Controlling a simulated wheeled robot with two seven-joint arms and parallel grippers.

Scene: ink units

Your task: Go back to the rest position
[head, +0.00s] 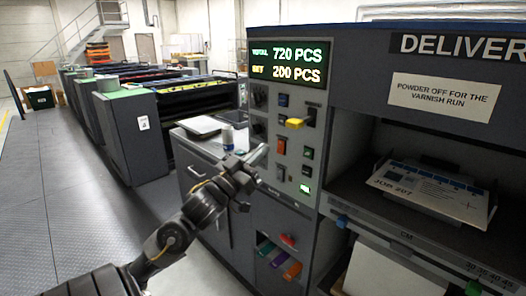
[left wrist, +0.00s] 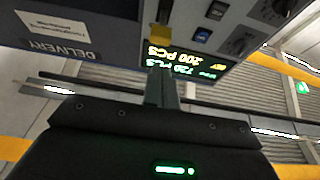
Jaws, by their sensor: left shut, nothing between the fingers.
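My left arm comes in from the lower left in the head view. Its gripper (head: 259,152) is shut and empty, held in front of the control panel (head: 283,150) below the yellow lever (head: 295,123). The left wrist view is upside down and shows the closed fingers (left wrist: 163,88) with nothing between them, against the panel's display. My right gripper is in neither view.
The lit display (head: 290,65) reads 720 and 200 PCS. To the right, the delivery bay holds a printed sheet (head: 430,190). A side counter (head: 205,145) bears a can (head: 227,137) and papers. The aisle floor (head: 60,200) at left is clear.

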